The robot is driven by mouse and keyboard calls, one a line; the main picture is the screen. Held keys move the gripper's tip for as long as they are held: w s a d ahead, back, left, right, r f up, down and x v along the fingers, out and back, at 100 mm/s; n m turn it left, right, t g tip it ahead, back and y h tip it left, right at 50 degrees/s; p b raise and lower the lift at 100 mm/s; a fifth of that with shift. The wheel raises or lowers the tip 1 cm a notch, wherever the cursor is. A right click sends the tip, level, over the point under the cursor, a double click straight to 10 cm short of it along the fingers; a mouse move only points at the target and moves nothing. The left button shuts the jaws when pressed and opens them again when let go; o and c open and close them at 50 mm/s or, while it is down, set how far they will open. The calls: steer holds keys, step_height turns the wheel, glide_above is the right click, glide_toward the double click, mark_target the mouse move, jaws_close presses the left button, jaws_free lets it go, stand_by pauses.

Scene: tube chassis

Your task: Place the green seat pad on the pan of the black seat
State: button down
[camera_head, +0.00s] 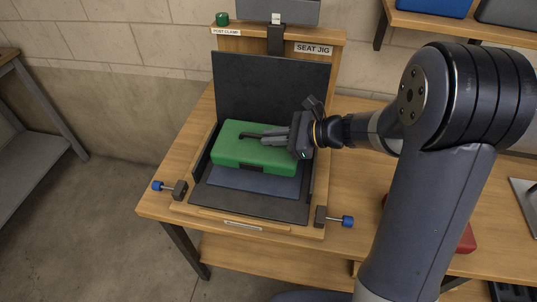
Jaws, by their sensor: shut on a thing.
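The green seat pad (237,153) is a thick block with a dark handle on top. It is over the rear part of the black seat's pan (208,194), in front of the upright black backrest (268,88). My gripper (272,137) reaches in from the right and is shut on the pad's handle. A dark blue panel (262,183) shows on the pan in front of the pad. I cannot tell whether the pad touches the pan or is held just above it. My gripper hides the pad's right rear part.
The seat stands in a wooden jig marked SEAT JIG (313,49). Blue-knobbed clamps (160,186) (345,221) stick out at its front corners. A green knob (222,19) is at the back left. A red object (467,238) is partly hidden behind my arm.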

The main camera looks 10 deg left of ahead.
steer(key=shift+f, duration=2.75)
steer(key=c, duration=1.5)
jaws_free()
steer(key=v, duration=1.2)
